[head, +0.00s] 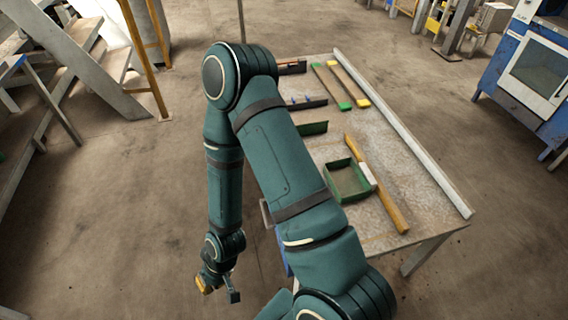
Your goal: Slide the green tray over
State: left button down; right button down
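The green tray (357,195) is a small open box with green walls and a greyish floor. It sits on the worktable, right of my arm, beside a long yellow-brown bar (392,205). Another green piece (315,128) shows farther back, partly hidden by my arm. My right gripper (219,291) hangs low, left of the table and well away from the tray. Its fingers are apart, with nothing seen between them. My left gripper is not in view.
The worktable (430,212) has a raised pale rail (400,130) along its right edge. Green-ended and yellow-ended strips (333,87) lie at the back. My arm covers the table's left part. A blue machine (525,75) stands at right, stairs at left.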

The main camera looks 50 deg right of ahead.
aim_at(348, 183)
jog(key=i+j+u, duration=0.7)
jog(key=i+j+z, duration=0.1)
jog(key=i+z, duration=0.25)
jog(key=i+j+z, duration=0.2)
jog(key=i+z, duration=0.2)
jog(key=i+l+z, duration=0.1)
jog(key=i+z, duration=0.2)
jog(key=z, duration=0.15)
jog(key=i+z, duration=0.25)
jog(key=z, duration=0.15)
jog(key=i+z, duration=0.3)
jog(key=z, duration=0.15)
jog(key=i+l+z, duration=0.2)
jog(key=z, duration=0.15)
jog(key=i+l+z, duration=0.1)
jog(key=i+z, duration=0.5)
jog(key=z, duration=0.15)
jog(key=i+l, duration=0.15)
